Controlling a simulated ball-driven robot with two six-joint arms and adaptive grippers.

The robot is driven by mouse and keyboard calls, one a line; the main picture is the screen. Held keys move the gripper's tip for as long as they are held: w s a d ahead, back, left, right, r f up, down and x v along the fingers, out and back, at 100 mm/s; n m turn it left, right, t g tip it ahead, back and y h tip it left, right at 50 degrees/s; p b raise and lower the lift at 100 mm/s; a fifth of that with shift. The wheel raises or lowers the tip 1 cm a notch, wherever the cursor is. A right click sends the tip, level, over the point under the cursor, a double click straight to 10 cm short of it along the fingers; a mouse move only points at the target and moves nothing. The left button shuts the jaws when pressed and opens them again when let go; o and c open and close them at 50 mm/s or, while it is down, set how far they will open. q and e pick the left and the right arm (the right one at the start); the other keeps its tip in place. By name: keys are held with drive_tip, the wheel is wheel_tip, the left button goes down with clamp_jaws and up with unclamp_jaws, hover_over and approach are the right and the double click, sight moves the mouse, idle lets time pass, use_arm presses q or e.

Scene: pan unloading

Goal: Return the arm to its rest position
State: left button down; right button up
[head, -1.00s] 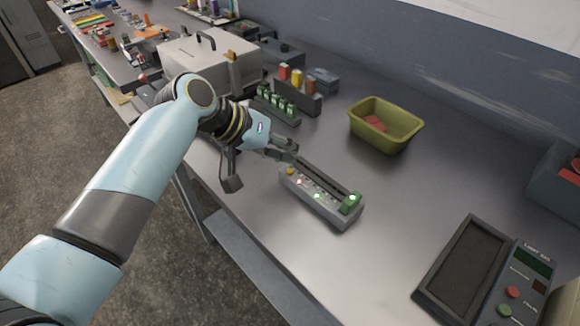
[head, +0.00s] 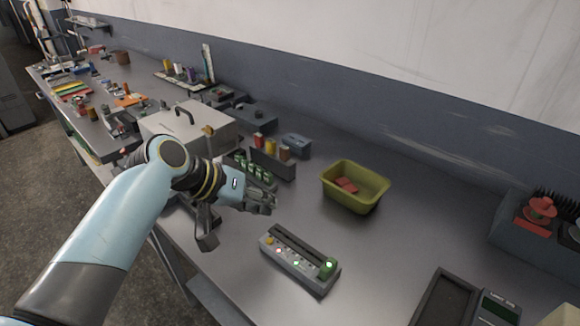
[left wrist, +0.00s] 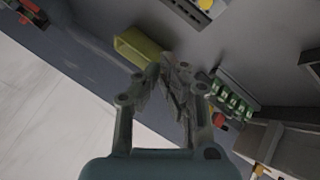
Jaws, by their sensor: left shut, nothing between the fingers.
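My left gripper (head: 262,203) is above the metal bench, left of the yellow-green bin and behind the grey button panel (head: 299,259). In the left wrist view the fingers (left wrist: 172,75) of this gripper are together with nothing between them. The yellow-green bin (head: 352,204) holds red pieces (head: 346,185). It also shows in the left wrist view (left wrist: 128,50), beyond the fingers. My right gripper is in neither view.
A rack with green parts (head: 240,163) and a holder with red and yellow cylinders (head: 272,165) stand close behind the gripper. A large grey box (head: 205,132) is behind the arm. A scale (head: 445,302) is at front right. The bench between bin and scale is clear.

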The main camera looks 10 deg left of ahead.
use_arm(q)
drive_tip(key=s+a+r+g+y, duration=0.1)
drive_tip(key=s+a+r+y, duration=0.15)
drive_tip(key=s+a, duration=0.45)
drive_tip(key=s+a+r+y, duration=0.1)
drive_tip(key=s+a+y, duration=0.25)
drive_tip(key=s, duration=0.85)
drive_tip(key=s+a+r+g+y, duration=0.1)
drive_tip(key=s+a+r+y, duration=0.1)
drive_tip(key=s+a, duration=0.55)
drive_tip(key=s+f+g+b, duration=0.15)
drive_tip(key=f+b, duration=0.45)
drive_tip(key=f, duration=1.4)
drive_tip(key=s+f+b, duration=0.2)
drive_tip(key=f+b, duration=0.5)
drive_tip(key=f, duration=1.4)
drive_tip(key=s+a+f+b, duration=0.1)
drive_tip(key=s+f+b, duration=0.3)
drive_tip(key=s+f, duration=0.5)
drive_tip(key=s+f+n+g+b, duration=0.1)
drive_tip(key=s+f+b, duration=0.4)
drive_tip(key=s+f, duration=0.4)
wheel_tip(320, 180, down, 6)
drive_tip(key=shift+s+a+f, duration=0.2)
drive_tip(key=shift+s+a, duration=0.15)
